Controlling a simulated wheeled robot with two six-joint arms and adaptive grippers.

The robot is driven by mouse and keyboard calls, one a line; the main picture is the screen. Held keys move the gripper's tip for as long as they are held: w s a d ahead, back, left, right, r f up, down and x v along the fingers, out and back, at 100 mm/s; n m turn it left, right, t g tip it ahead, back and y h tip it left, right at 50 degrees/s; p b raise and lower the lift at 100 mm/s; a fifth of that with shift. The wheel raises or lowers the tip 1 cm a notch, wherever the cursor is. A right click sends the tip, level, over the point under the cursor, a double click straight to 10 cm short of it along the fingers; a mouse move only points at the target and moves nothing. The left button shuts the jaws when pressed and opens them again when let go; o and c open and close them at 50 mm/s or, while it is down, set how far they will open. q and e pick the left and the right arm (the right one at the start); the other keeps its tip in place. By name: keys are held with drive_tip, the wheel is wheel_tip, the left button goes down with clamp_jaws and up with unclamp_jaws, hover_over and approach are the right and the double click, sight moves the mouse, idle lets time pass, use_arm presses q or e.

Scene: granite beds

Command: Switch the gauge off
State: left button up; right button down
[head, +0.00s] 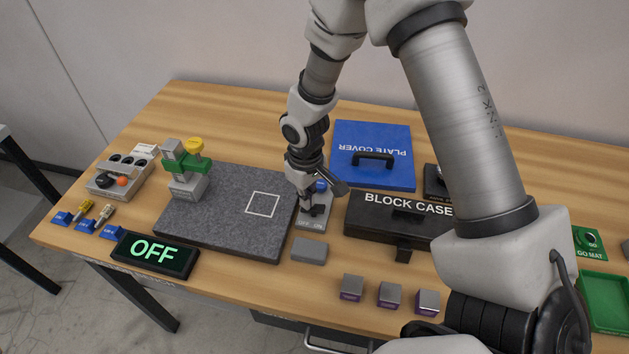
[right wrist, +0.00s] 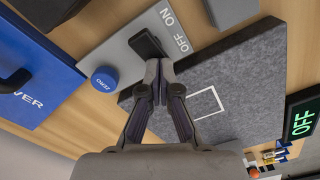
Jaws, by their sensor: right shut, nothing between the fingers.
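The gauge's grey switch plate (head: 310,226) stands right of the granite slab (head: 225,212); it also shows in the right wrist view (right wrist: 122,46). It is marked OFF and ON and carries a black switch (right wrist: 148,45) and a blue ZERO button (right wrist: 104,79). The button also shows in the head view (head: 320,187). My right gripper (right wrist: 157,66) is shut and empty, its tips at the black switch; I cannot tell whether they touch it. The display (head: 154,254) reads OFF in green. My left gripper is out of view.
A green and grey stand (head: 186,175) is on the slab's left. The blue plate cover (head: 374,135) and black block case (head: 380,222) lie right of the switch plate. A grey block (head: 309,250) and several small metal blocks (head: 390,294) lie in front.

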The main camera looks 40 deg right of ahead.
wheel_tip(320, 180, up, 7)
drive_tip(key=p, duration=0.5)
drive_tip(key=shift+f, duration=0.2)
